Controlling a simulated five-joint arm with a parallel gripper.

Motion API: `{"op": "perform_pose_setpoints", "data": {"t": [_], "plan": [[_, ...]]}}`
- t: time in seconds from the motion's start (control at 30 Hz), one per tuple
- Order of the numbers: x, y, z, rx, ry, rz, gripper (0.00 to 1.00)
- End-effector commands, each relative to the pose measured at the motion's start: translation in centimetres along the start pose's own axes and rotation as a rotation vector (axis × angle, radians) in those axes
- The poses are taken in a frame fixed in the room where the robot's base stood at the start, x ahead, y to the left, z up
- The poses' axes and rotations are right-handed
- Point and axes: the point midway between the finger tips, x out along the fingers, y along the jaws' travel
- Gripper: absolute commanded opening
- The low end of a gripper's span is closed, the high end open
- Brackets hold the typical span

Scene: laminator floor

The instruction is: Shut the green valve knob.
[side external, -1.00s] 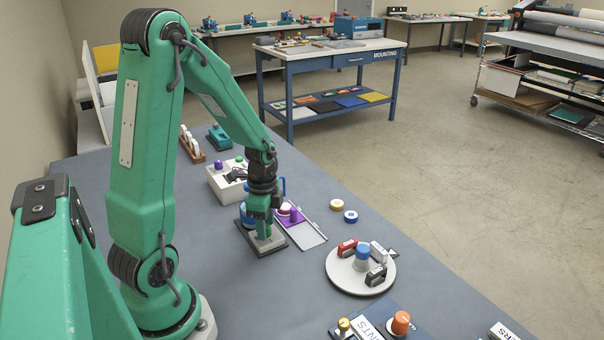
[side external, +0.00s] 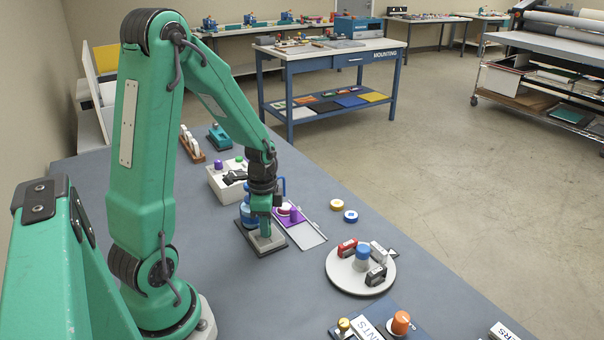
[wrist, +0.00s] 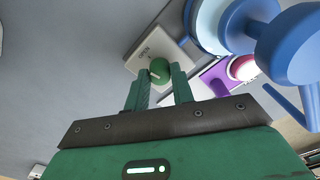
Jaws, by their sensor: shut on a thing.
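The green valve knob (wrist: 159,71) is a round knob with a pale pointer line, on a light grey plate (wrist: 147,48) with small lettering I cannot read clearly. My gripper (wrist: 160,75) points at the plate, its two green fingers closed on either side of the knob. In the side external view my gripper (side external: 265,228) reaches down to the grey plate with a dark border (side external: 264,246); my fingers hide the knob there.
A blue device (wrist: 290,40) stands close beside the plate. A round white turntable (side external: 345,280) holds small red, grey and blue items. A white box (side external: 219,182) stands behind.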

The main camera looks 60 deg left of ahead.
Motion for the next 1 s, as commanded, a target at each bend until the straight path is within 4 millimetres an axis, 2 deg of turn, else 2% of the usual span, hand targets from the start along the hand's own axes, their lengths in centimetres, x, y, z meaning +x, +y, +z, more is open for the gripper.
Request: {"op": "perform_pose_setpoints", "data": {"t": [1.0], "plan": [[-0.11,0.01,-0.01,-0.945,0.000,0.000,0.01]]}}
